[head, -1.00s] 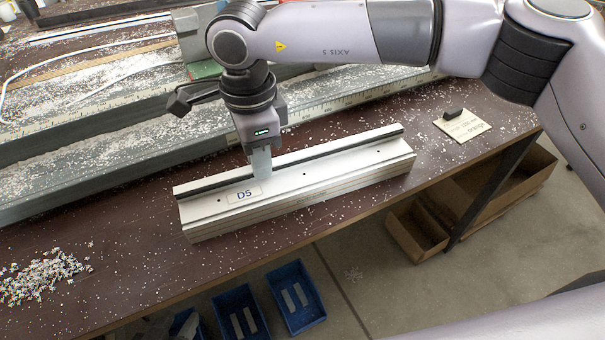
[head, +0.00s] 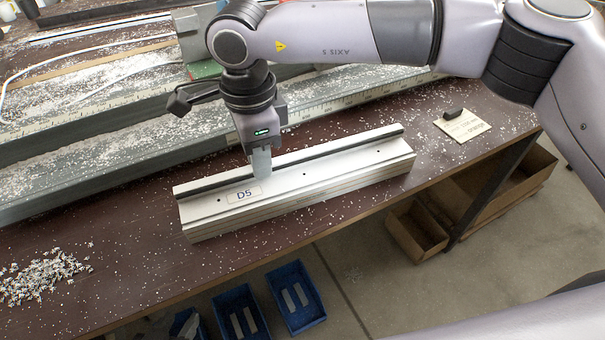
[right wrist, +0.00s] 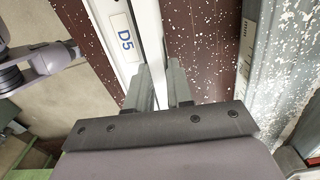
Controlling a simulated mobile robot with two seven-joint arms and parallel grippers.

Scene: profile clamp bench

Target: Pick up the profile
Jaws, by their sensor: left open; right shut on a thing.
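The profile (head: 330,176) is a long white bar with a dark strip along its top, small holes and a "D5" label. It lies at a slant on the brown bench near its front edge, and its front side shows layered lines. The label end also shows in the right wrist view (right wrist: 122,40). My right gripper (head: 262,166) is shut on the profile left of its middle, just right of the label. In the right wrist view its grey fingers (right wrist: 160,85) stand about the white rail. Their contact surfaces are hidden. My left gripper is not in view.
A grey machine bed with a scale (head: 95,175) and white chips lies behind the profile. A card with a dark block (head: 463,124) lies at the right, a chip pile (head: 45,277) at the left. Blue bins (head: 297,297) and brown boxes (head: 418,228) stand below the bench's front edge.

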